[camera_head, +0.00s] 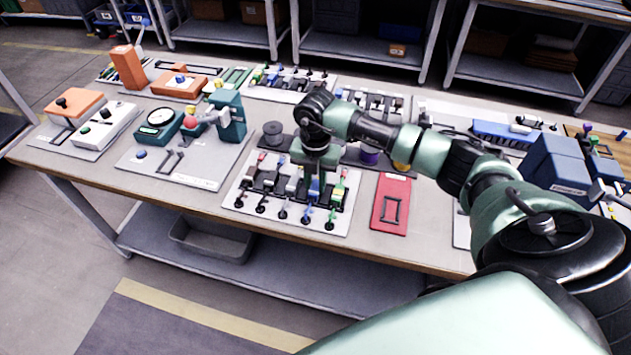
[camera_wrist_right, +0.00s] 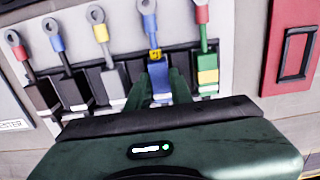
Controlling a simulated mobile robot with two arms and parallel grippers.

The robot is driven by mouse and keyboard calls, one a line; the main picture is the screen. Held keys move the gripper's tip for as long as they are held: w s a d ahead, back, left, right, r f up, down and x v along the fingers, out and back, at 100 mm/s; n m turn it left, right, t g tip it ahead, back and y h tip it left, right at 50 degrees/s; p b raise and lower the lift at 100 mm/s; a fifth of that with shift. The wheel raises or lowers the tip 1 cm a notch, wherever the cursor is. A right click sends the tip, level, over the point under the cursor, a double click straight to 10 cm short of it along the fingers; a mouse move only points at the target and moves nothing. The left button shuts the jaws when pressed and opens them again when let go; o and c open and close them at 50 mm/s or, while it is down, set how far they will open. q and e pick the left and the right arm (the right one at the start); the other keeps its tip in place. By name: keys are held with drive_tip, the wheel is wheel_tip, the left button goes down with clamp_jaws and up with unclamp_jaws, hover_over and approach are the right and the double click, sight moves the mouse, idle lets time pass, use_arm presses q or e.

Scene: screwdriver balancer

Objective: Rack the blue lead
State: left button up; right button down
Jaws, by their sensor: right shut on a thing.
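A row of several leads with ring ends stands in a black rack on a white board (camera_head: 232,196). In the right wrist view, the blue lead (camera_wrist_right: 151,30) has a yellow tag and a blue body; it also shows in the head view (camera_head: 314,187). My right gripper (camera_wrist_right: 160,92) is shut on its blue body, with a green finger on each side. From above, the right gripper (camera_head: 316,165) hides part of the row. Whether the lead's lower end is seated cannot be told. My left gripper is not in view.
A red tray (camera_head: 378,215) lies right of the board. Spools (camera_head: 273,133) stand behind it. A teal tool fixture (camera_head: 230,115) stands to the left.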

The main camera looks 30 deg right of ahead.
drive_tip(key=c, duration=1.2)
unclamp_jaws()
drive_tip(key=shift+o, duration=0.2)
wheel_tip(320, 180, up, 8)
drive_tip(key=shift+f+b, duration=0.1)
drive_tip(key=shift+b, duration=0.6)
